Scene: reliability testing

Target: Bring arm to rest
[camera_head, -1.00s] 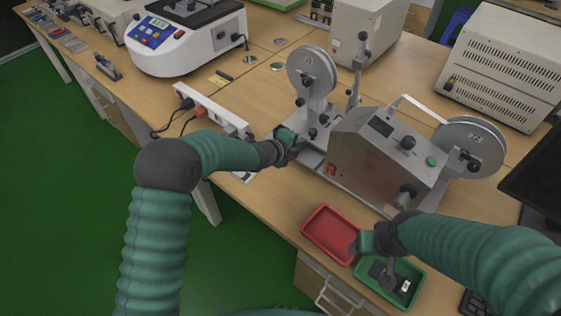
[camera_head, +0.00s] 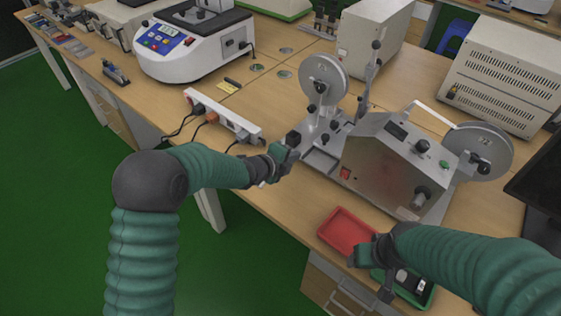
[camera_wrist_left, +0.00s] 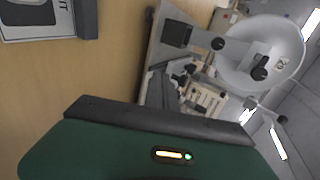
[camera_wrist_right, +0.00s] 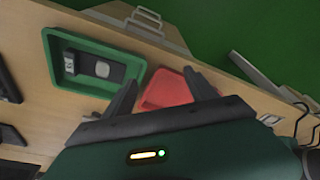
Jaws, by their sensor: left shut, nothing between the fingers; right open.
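My left gripper (camera_head: 287,158) is shut and empty beside the left end of the grey reel machine (camera_head: 395,165), near the table's front edge. In the left wrist view its fingers are out of sight past the green housing, and the machine's reel (camera_wrist_left: 262,55) shows at upper right. My right gripper (camera_head: 372,275) is open and empty over the trays at the front edge. The right wrist view shows its two spread fingers (camera_wrist_right: 162,95) in front of the red tray (camera_wrist_right: 172,90) and the green tray (camera_wrist_right: 72,88). A dark device with a light part (camera_wrist_right: 102,69) lies in the green tray.
A white power strip (camera_head: 225,118) with plugs lies left of the machine. A white instrument with a blue panel (camera_head: 190,45) stands at the back left. A vented box (camera_head: 510,70) and a dark monitor (camera_head: 540,185) stand at right.

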